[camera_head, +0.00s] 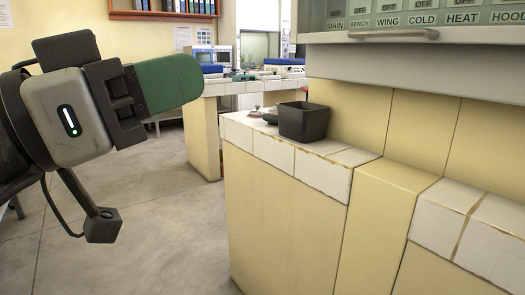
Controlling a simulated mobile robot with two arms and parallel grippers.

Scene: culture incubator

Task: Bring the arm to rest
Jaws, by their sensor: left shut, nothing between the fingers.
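My left gripper (167,84) shows at the upper left, held in the air over the open floor. Its green fingers are closed together with nothing between them. The arm comes in from the left edge, with a grey wrist housing and a small white and green light. The gripper points to the right and is well apart from the counter (290,215). My right gripper is not in this view.
A dark square bin (304,121) stands on the tiled counter top, with small items beside it. A panel of labelled switches (420,19) is at the upper right. A farther bench (250,89) holds equipment. Floor (165,230) is clear at the left.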

